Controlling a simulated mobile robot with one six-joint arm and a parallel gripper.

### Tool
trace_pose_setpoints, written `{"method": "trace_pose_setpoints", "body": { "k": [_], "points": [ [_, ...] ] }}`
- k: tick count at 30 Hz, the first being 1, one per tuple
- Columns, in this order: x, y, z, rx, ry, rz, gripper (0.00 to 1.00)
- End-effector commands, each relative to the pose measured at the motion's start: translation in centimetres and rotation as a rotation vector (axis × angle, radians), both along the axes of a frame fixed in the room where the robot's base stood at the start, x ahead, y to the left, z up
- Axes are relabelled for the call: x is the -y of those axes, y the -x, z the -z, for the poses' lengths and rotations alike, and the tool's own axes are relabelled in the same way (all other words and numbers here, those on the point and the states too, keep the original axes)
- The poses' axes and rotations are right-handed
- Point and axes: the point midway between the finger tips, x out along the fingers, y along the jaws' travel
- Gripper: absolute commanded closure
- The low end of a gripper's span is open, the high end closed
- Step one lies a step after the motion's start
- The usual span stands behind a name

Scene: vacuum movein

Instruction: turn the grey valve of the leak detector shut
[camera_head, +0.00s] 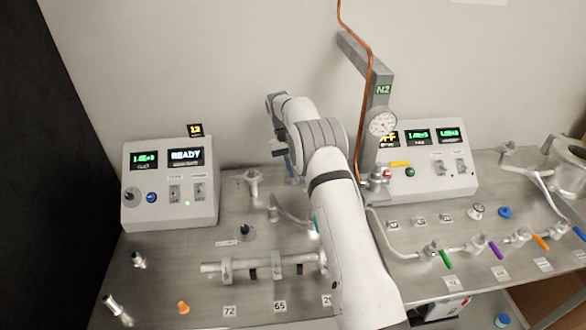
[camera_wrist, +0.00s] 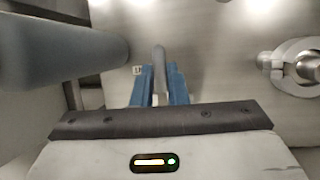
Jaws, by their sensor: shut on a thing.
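A grey lever-like bar (camera_wrist: 159,58) stands between the blue fingers of my gripper (camera_wrist: 160,88) in the wrist view. The gripper is shut on this bar, which looks like the grey valve's handle. The valve's body is hidden behind the fingers and wrist. In the head view my arm covers most of this spot, and only a bit of a blue finger (camera_head: 291,168) shows. The console with the READY display (camera_head: 186,157) stands to the left of my arm; I cannot tell for sure that it is the leak detector.
A horizontal pipe (camera_head: 240,266) with number labels lies in front of the left console. Green (camera_head: 445,259), purple (camera_head: 495,250) and orange (camera_head: 541,242) valve handles line the right side. The N2 post (camera_head: 380,95) with its gauge (camera_head: 383,122) rises close right of my arm.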

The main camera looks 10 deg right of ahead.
Motion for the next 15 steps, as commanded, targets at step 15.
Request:
{"method": "trace_pose_setpoints", "body": {
  "k": [15],
  "points": [
    [-0.05,-0.01,-0.07,0.001,-0.001,-0.001,0.66]
  ]
}}
